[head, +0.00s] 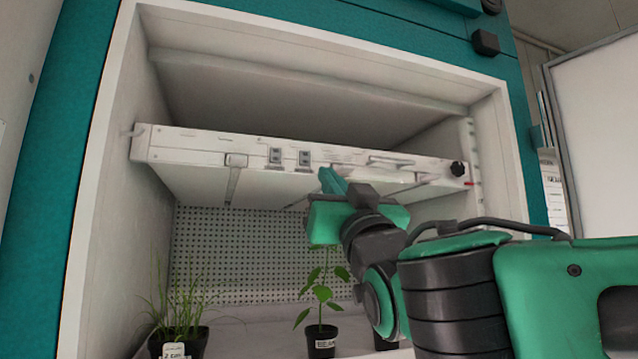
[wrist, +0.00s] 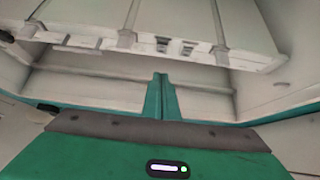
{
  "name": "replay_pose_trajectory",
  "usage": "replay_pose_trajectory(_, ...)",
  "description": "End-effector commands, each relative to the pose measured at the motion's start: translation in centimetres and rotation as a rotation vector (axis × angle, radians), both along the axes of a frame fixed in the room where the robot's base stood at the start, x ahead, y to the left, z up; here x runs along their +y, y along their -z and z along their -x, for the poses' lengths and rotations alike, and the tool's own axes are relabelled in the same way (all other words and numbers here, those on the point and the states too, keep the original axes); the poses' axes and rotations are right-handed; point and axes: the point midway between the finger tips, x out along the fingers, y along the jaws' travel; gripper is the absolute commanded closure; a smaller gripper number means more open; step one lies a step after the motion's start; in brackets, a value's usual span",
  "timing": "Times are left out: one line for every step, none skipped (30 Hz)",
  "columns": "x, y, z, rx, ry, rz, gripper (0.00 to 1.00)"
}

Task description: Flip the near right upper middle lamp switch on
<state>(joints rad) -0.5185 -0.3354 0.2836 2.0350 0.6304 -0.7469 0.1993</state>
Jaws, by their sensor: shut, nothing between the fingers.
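A white lamp bar (head: 205,148) spans the upper part of the open chamber. Two small dark rocker switches sit side by side on its front face, a left one (head: 275,156) and a right one (head: 304,158). In the wrist view, which looks turned over, the two switches (wrist: 162,44) (wrist: 187,48) show beyond the fingertips. Which way each rocker is set is too small to tell. My gripper (head: 328,178) is shut and empty, with its green fingertips below and right of the right switch. In the wrist view its fingers (wrist: 160,78) appear apart from the switches.
A black knob (head: 457,168) sits at the bar's right end. Metal brackets (head: 236,160) hang on its front. Below, a grassy potted plant (head: 180,335) and a leafy one (head: 321,340) stand on the chamber floor. Chamber walls close both sides.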

Motion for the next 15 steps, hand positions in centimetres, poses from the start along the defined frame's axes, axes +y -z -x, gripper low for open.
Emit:
replay_pose_trajectory(0.1, -0.4, -0.5, 0.0, 0.0, -0.001, 1.0)
replay_pose_trajectory(0.2, -0.7, -0.9, 0.0, 0.0, -0.001, 1.0)
replay_pose_trajectory(0.4, -1.0, -1.4, 0.001, 0.001, 0.0, 1.0)
replay_pose_trajectory(0.5, -1.4, -1.8, 0.001, 0.001, -0.002, 1.0)
replay_pose_trajectory(0.6, -1.7, -2.2, 0.0, 0.002, -0.001, 1.0)
replay_pose_trajectory(0.8, -2.2, -2.8, 0.0, 0.0, -0.001, 1.0)
replay_pose_trajectory(0.9, -2.5, -3.3, 0.0, 0.0, -0.001, 1.0)
replay_pose_trajectory(1.0, -2.9, -3.7, 0.0, 0.002, -0.001, 1.0)
replay_pose_trajectory(1.2, -3.3, -4.3, 0.001, 0.002, -0.001, 1.0)
replay_pose_trajectory(1.3, -3.6, -4.7, 0.001, 0.002, -0.001, 1.0)
replay_pose_trajectory(1.4, -4.0, -5.1, 0.0, 0.002, -0.001, 1.0)
replay_pose_trajectory(1.6, -4.5, -5.6, 0.0, 0.001, -0.001, 1.0)
replay_pose_trajectory(1.7, -4.8, -6.1, 0.0, 0.002, -0.001, 1.0)
replay_pose_trajectory(1.8, -5.1, -6.5, 0.001, 0.002, -0.001, 1.0)
replay_pose_trajectory(1.9, -5.6, -7.0, 0.0, 0.002, 0.0, 1.0)
